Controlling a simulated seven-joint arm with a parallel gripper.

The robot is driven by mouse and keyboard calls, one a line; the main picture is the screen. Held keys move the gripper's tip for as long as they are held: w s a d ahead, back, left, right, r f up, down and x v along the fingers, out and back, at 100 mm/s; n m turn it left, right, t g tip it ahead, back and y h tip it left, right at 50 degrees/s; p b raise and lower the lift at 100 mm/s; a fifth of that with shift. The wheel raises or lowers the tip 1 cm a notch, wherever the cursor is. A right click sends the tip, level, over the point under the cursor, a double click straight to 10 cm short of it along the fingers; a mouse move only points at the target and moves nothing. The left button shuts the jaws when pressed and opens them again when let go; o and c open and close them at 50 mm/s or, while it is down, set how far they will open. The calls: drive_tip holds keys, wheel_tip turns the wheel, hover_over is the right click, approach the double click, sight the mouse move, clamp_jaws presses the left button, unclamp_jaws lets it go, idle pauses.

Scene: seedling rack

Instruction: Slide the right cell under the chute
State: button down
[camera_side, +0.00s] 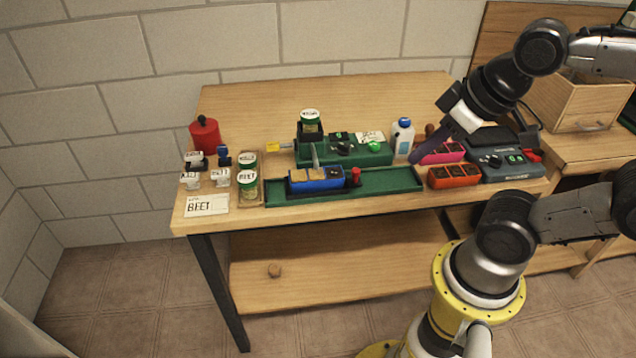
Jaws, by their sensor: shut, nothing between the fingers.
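A blue cell tray (330,184) sits in a long green rail (398,183) at the front of the table, left of the rail's middle. Brownish fill shows in its top; its separate cells are too small to tell apart. A red knob (356,174) stands at its right end. A green machine (358,153) stands behind the rail, with a labelled jar (310,123) on top at its left. A narrow grey chute (315,156) comes down over the blue tray. My gripper (416,160) is shut and empty, pointing down behind the rail's right end, apart from the blue tray.
A pink tray (443,153) and an orange tray (453,177) lie right of the rail, by a grey device (500,162). A white bottle (402,138) stands just left of my gripper. Labelled jars (247,184), a BEET card (207,204) and a red can (205,135) are at left.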

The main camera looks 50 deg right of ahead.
drive_tip(key=c, duration=1.2)
unclamp_jaws()
drive_tip(key=shift+c, duration=0.2)
drive_tip(key=shift+o, duration=1.2)
drive_tip(key=shift+m, duration=0.5)
drive_tip(key=shift+o, duration=0.2)
drive_tip(key=shift+r+m, duration=0.25)
drive_tip(key=shift+m, duration=0.45)
drive_tip(key=m+g, duration=0.6)
drive_tip(key=m, duration=1)
hover_over(356, 170)
wheel_tip(356, 170, down, 5)
wheel_tip(356, 170, down, 13)
drive_tip(key=shift+f, duration=0.1)
